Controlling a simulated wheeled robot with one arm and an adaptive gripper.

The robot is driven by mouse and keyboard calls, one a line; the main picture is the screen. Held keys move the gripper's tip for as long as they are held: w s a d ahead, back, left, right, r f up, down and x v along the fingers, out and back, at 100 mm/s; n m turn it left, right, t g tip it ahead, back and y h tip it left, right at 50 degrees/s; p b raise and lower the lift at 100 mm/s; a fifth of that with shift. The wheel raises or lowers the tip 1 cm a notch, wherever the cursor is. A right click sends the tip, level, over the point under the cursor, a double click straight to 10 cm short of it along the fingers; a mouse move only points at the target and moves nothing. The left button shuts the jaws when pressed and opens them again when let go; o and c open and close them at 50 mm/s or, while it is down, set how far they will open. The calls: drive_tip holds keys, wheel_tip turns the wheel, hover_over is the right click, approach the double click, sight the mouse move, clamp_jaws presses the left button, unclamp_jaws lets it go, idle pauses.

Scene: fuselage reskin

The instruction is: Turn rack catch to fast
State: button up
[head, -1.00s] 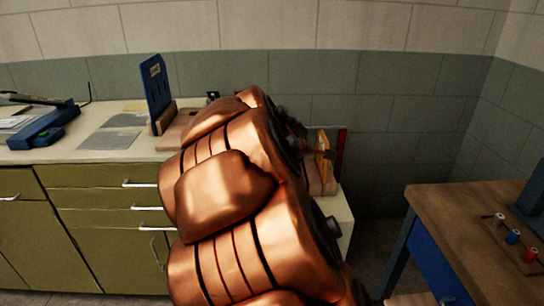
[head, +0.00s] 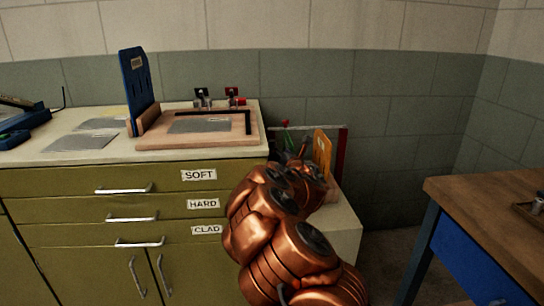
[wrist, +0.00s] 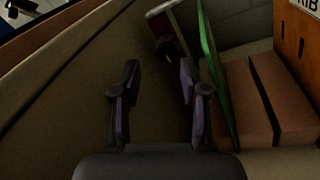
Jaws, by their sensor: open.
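My gripper (wrist: 158,85) is open and empty in the wrist view, with its two dark fingers apart. The rack's brown slotted blocks (wrist: 255,95) are to its right, holding a thin green panel (wrist: 216,75) and an orange panel (wrist: 292,45) with a partly cut-off label. A dark piece (wrist: 168,45) with a pale, red-edged bar above it lies just beyond the fingertips; I cannot tell if it is the catch. In the head view the orange panel (head: 322,150) and a red post (head: 341,155) stand behind my copper arm, which hides much of the rack.
The green cabinet's drawers (head: 135,190) are labelled SOFT, HARD and CLAD. On its top are a wooden board (head: 165,144) with a grey sheet, small clamps (head: 218,98) and an upright blue board (head: 138,85). A wooden table (head: 490,195) stands at right, with a floor gap between.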

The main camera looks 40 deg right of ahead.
drive_tip(key=w+d+f+b, duration=0.2)
drive_tip(key=w+d, duration=0.1)
drive_tip(key=w, duration=0.4)
drive_tip(key=shift+w+d+f+b, duration=0.2)
drive_tip(key=shift+w+f+b, duration=0.1)
drive_tip(key=shift+f, duration=0.1)
idle(0.5)
clamp_jaws()
idle(0.4)
